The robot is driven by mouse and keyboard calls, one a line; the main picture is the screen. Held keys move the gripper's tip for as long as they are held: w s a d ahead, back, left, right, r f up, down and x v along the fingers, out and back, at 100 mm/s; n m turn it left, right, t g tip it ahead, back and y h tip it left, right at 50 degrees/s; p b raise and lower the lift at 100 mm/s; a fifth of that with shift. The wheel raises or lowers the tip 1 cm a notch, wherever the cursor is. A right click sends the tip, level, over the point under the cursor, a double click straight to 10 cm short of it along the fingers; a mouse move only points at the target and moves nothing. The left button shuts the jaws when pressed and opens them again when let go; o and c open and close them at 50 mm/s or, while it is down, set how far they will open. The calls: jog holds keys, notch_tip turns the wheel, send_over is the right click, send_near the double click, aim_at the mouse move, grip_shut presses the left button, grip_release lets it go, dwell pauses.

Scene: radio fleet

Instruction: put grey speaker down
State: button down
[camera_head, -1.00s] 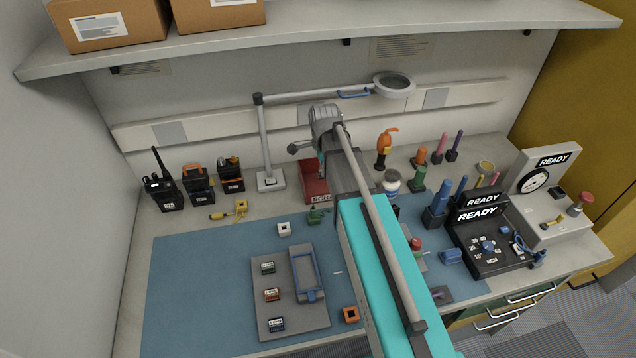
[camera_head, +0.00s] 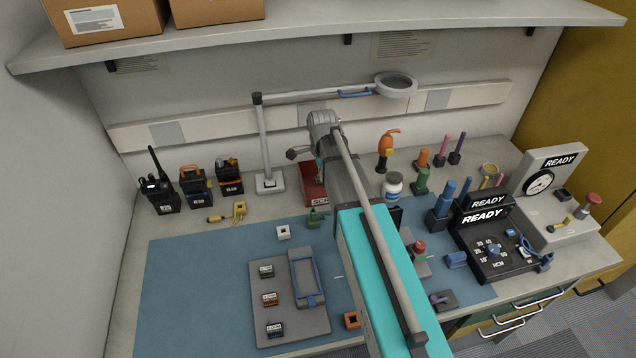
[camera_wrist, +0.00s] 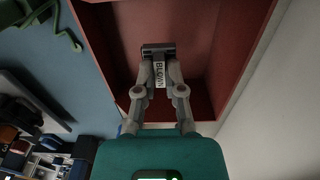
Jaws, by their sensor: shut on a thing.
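My gripper (camera_wrist: 159,72) is shut on the grey speaker (camera_wrist: 158,47), a small dark grey piece with a white label reading BLOWN, in the wrist view. The speaker is between the fingertips, over or inside a red open bin (camera_wrist: 216,45); I cannot tell whether it touches the bin floor. In the head view the red bin (camera_head: 310,190) stands at the back of the bench, its lettering partly covered by my arm. The speaker and fingertips are hidden there behind my wrist and arm.
A lamp-like magnifier stand (camera_head: 268,182) is just left of the bin. A green tool (camera_head: 316,217) lies in front of it. A white bottle (camera_head: 392,186) stands to the right. The blue mat (camera_head: 195,290) has free room at left. A shelf (camera_head: 300,38) hangs above.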

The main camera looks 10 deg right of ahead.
jog(key=shift+f+b, duration=0.7)
jog(key=shift+f, duration=0.4)
jog(key=shift+f+b, duration=0.6)
jog(key=c, duration=0.7)
grip_release()
jog(key=shift+c, duration=0.2)
jog(key=shift+r, duration=0.2)
notch_tip(320, 180, up, 13)
jog(key=p, duration=1.3)
